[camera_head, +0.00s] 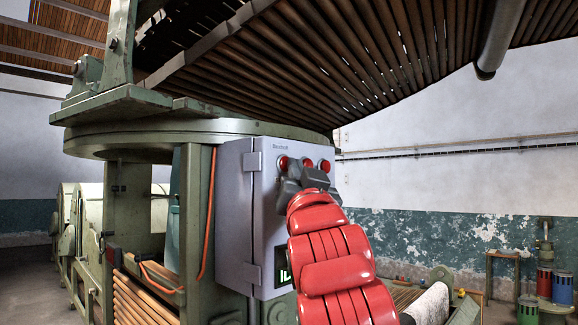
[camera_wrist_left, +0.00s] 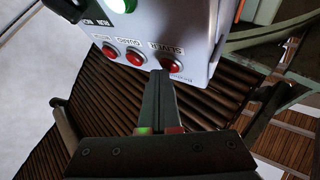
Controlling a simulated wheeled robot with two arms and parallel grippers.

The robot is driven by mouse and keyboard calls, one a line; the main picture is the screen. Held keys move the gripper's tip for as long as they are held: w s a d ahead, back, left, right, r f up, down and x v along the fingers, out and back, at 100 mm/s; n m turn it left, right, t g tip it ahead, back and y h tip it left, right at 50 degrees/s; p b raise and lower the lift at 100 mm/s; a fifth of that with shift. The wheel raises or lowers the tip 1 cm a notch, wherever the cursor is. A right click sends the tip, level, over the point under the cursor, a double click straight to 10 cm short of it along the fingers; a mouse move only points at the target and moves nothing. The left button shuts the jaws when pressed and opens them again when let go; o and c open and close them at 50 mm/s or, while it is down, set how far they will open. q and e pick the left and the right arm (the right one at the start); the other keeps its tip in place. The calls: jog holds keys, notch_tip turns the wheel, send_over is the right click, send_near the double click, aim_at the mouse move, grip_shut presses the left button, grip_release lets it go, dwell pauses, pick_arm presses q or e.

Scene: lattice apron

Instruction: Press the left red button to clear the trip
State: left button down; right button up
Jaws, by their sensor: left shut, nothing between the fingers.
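A grey control box (camera_head: 262,190) on the green machine carries three red buttons in a row. The left red button (camera_head: 283,162) shows just above my dark left gripper (camera_head: 296,168); the middle red button (camera_head: 308,162) and right red button (camera_head: 325,166) are beside it. The wrist view is inverted, so the left red button (camera_wrist_left: 172,66) is rightmost there, by a label reading "SLIVER". My left gripper (camera_wrist_left: 160,74) is shut and empty, its tips overlapping that button's edge in the picture. I cannot tell whether they touch it. My right gripper is not in view.
The green machine frame (camera_head: 190,200) stands left of and behind the box, with an orange cable (camera_head: 208,215). A slatted brown canopy (camera_head: 290,60) hangs overhead. Coloured canisters (camera_head: 545,283) stand far right.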

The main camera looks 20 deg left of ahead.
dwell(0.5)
pick_arm(q)
jog(key=shift+s+d, duration=0.35)
jog(key=shift+d, duration=0.4)
jog(key=shift+s+d+p, duration=0.25)
jog(key=shift+d+p, duration=0.05)
jog(key=shift+d, duration=0.5)
jog(key=shift+s+d+p, duration=0.3)
jog(key=shift+d, duration=0.45)
jog(key=shift+s+d+p, duration=0.25)
jog(key=shift+d+p, duration=0.05)
jog(key=shift+d, duration=0.5)
